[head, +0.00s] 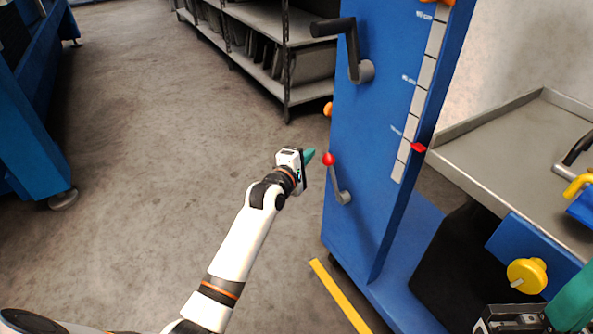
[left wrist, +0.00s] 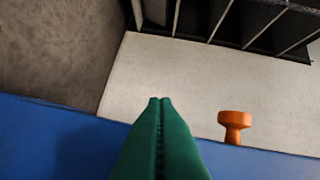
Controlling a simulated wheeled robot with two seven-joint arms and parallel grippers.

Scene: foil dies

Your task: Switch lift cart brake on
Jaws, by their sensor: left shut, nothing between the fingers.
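The lift cart's blue upright panel (head: 376,120) stands right of centre in the head view. A grey lever with a red ball knob (head: 328,158) is on its lower part, the knob up and left of its pivot. My left gripper (head: 311,155) has its green fingers just left of the red knob; I cannot tell if they touch it. In the left wrist view the fingers (left wrist: 160,102) are shut and empty above the blue panel edge (left wrist: 60,115); the red knob does not show there. My right gripper is partly in view at the lower right, its green finger (head: 573,300) cut off by the frame.
A black-handled crank (head: 352,50) sits higher on the panel. An orange knob (head: 328,109) sticks out at its edge, also in the left wrist view (left wrist: 235,124). A grey tray (head: 480,165) and a yellow knob (head: 526,276) are at right. Open floor (head: 150,150) lies left.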

